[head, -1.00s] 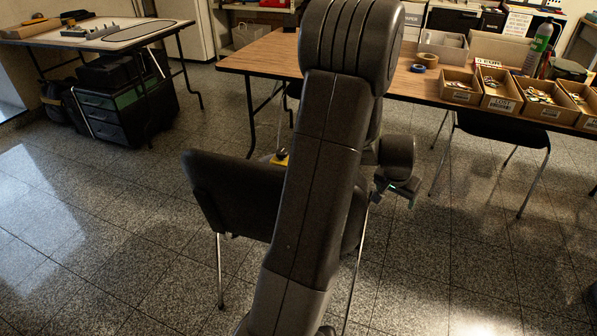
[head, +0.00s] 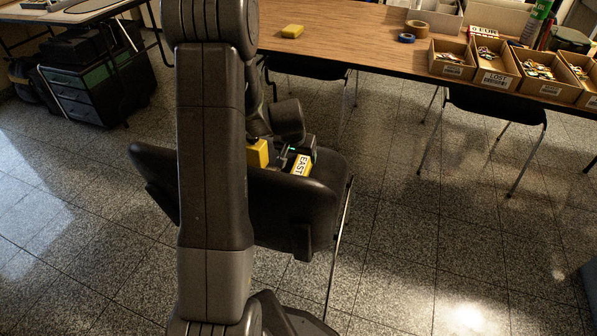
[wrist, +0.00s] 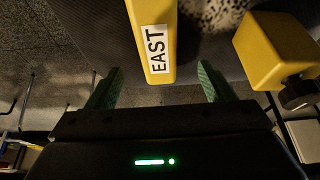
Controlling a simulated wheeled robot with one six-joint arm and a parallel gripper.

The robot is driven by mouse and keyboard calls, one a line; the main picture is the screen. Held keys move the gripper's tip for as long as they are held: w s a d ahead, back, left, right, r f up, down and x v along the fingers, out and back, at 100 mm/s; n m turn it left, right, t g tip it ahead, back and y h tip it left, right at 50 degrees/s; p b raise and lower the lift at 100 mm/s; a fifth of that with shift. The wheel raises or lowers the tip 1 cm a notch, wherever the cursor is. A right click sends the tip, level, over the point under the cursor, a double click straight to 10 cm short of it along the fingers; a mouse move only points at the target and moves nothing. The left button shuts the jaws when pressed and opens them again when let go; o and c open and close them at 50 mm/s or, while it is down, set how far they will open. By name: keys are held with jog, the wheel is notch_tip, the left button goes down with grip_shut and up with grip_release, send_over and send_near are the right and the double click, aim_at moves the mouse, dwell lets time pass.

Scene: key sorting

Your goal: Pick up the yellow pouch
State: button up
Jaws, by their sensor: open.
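A yellow pouch (head: 302,164) with a white EAST label lies on the dark chair seat; the wrist view shows it too (wrist: 151,25), at the upper middle. My gripper (wrist: 158,84) is open, with the pouch's near end showing between its two green-lined fingers, a gap on each side. In the head view my gripper (head: 289,157) is low over the seat, just left of the pouch. Whether the fingertips reach around the pouch in depth I cannot tell. My arm hides part of the chair.
A second yellow object (head: 257,154) with a dark knob in the wrist view (wrist: 270,45) stands close by on the seat. The wooden table (head: 335,40) behind holds a yellow block (head: 292,31), tape rolls and cardboard boxes (head: 497,73).

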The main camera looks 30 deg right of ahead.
aim_at(301, 166)
jog(key=b+x, duration=0.1)
jog(key=x, duration=0.3)
jog(key=b+x, duration=0.1)
jog(key=x, duration=0.3)
jog(key=shift+s+f, duration=0.1)
jog(key=shift+s, duration=0.1)
jog(key=c, duration=1.2)
